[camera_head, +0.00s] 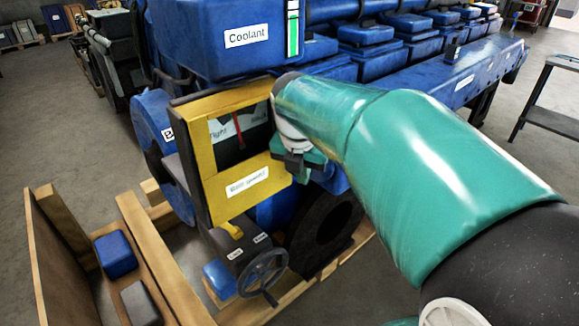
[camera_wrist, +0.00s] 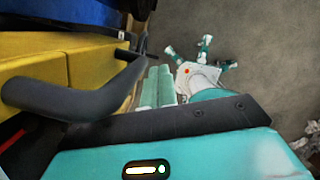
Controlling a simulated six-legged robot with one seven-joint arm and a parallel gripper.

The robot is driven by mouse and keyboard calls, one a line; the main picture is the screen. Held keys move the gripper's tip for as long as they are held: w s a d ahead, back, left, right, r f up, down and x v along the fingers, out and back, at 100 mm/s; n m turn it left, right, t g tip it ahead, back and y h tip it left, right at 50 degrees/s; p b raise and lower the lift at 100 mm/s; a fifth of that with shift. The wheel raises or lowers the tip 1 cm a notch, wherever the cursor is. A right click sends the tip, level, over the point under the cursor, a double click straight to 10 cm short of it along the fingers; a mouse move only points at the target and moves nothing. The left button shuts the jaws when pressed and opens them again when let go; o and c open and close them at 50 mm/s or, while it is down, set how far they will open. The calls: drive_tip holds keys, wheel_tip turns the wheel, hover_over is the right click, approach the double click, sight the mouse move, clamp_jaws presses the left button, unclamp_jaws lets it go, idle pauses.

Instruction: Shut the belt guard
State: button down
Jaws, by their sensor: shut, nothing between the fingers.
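The belt guard (camera_head: 236,185) is a yellow frame with a labelled lower plate and a window, below the coolant tank in the head view. A gauge with a red needle shows through the window. I cannot tell whether the guard is fully shut. In the wrist view its yellow face (camera_wrist: 35,65) is at the left, with a thick black bar handle (camera_wrist: 75,100) in front. My gripper (camera_head: 300,168) is at the guard's right edge, partly hidden by my forearm. In the wrist view my gripper (camera_wrist: 157,85) has its teal fingers together and empty, just right of the handle; contact is unclear.
The blue coolant tank (camera_head: 225,40) is above the guard. A black handwheel (camera_head: 263,275) sticks out below it, and a wooden crate frame (camera_head: 150,260) is at the lower left. Bare floor (camera_wrist: 265,70) lies right of the guard in the wrist view.

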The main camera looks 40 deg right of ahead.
drive_tip(key=shift+w, duration=0.35)
drive_tip(key=shift+w, duration=0.1)
idle(0.6)
drive_tip(key=shift+a, duration=0.1)
